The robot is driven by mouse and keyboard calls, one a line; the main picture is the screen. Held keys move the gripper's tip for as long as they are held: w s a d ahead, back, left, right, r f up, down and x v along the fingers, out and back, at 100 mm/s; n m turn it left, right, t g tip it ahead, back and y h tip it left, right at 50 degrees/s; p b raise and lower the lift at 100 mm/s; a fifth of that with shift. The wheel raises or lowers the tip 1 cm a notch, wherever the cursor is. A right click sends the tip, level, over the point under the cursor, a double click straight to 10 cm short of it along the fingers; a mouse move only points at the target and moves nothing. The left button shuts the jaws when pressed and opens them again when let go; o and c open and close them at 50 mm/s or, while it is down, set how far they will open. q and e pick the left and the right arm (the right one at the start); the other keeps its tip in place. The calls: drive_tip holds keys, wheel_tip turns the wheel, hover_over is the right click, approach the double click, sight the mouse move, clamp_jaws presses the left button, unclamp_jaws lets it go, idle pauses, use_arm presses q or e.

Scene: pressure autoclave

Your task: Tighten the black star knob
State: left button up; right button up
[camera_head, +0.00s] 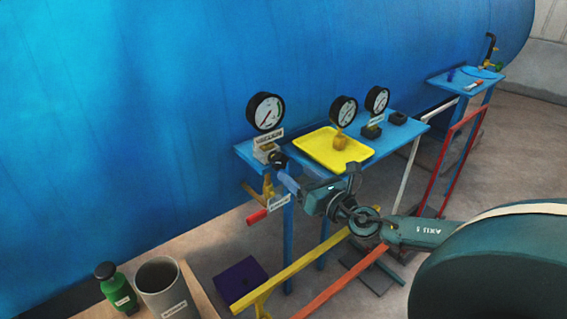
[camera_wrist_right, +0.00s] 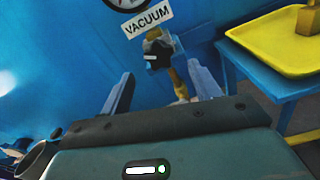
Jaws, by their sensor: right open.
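The black star knob (camera_wrist_right: 157,47) is on a brass fitting just below the VACUUM label (camera_wrist_right: 147,20) in the right wrist view. In the head view, the dark knob (camera_head: 279,159) is beneath the leftmost gauge (camera_head: 265,111), partly hidden. My right gripper (camera_wrist_right: 160,68) is open, one finger on either side of the line to the knob. The knob appears beyond the fingertips, and nothing is held; I cannot tell the exact gap. In the head view my right gripper (camera_head: 287,178) points up and left at the knob. My left gripper is not in view.
A blue table (camera_head: 384,144) beside the big blue vessel (camera_head: 150,110) carries a yellow tray (camera_head: 315,146) with a brass piece. A red-handled valve (camera_head: 257,216) hangs below the knob. A green bottle (camera_head: 117,292) and a grey bin (camera_head: 164,287) stand at front left.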

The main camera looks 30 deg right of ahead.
sight(281, 162)
drive_tip(key=shift+w+a+p, duration=0.15)
drive_tip(key=shift+w+p, duration=0.15)
drive_tip(key=shift+w, duration=1.25)
drive_tip(key=shift+w+a+p, duration=0.15)
drive_tip(key=shift+w+p, duration=0.1)
drive_tip(key=shift+w, duration=1.3)
drive_tip(key=c, duration=1)
drive_tip(key=shift+o, duration=0.2)
